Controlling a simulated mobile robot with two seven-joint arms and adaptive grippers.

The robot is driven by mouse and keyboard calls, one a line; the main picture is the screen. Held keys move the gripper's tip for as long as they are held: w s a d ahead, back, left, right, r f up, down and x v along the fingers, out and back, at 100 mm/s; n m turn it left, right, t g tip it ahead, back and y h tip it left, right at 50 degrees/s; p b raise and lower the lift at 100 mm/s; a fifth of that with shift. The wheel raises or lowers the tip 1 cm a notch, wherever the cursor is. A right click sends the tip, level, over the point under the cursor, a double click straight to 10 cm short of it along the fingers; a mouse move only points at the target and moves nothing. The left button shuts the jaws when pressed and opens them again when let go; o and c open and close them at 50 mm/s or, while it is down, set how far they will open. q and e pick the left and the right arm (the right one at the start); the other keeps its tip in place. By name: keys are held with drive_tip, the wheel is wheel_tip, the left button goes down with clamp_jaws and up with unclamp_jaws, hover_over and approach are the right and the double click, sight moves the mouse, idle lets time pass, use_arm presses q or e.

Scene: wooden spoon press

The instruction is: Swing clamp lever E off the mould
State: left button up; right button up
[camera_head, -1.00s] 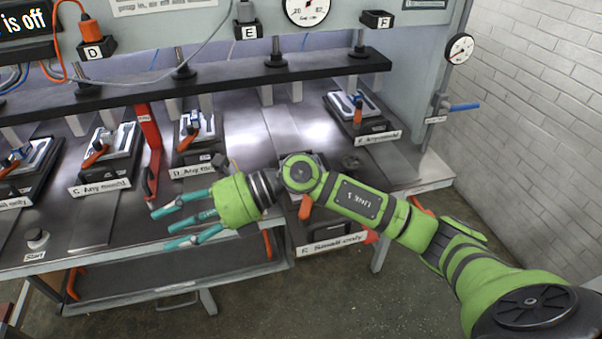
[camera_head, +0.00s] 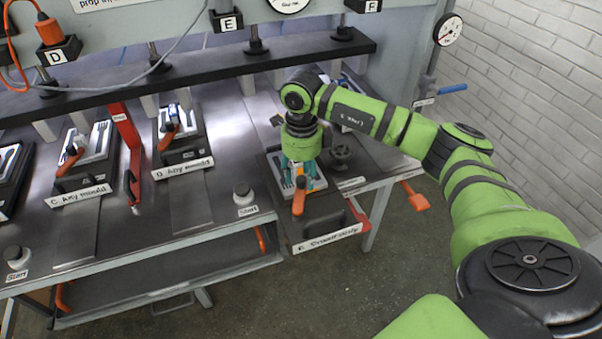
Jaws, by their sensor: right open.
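The station E mould (camera_head: 318,183) sits on a dark carriage (camera_head: 312,226) at the front of the bench, drawn out from under the press bar, with a label starting with E. Clamp lever E (camera_head: 299,197) has an orange handle that points toward the front and lies over the mould's left part. My right gripper (camera_head: 304,178) points down over the mould with its teal fingers open around or just behind the lever's upper end. The fingers and green palm hide the lever's pivot and part of the mould; I cannot tell whether they touch it. My left gripper is not in view.
A round start button (camera_head: 242,193) stands left of the carriage, and a dark knob (camera_head: 340,154) stands right of the mould. The black press bar (camera_head: 200,77) runs behind. Mould D (camera_head: 178,125) and a red lever (camera_head: 125,140) are farther left.

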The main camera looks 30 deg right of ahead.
drive_tip(key=shift+f, duration=0.85)
clamp_jaws()
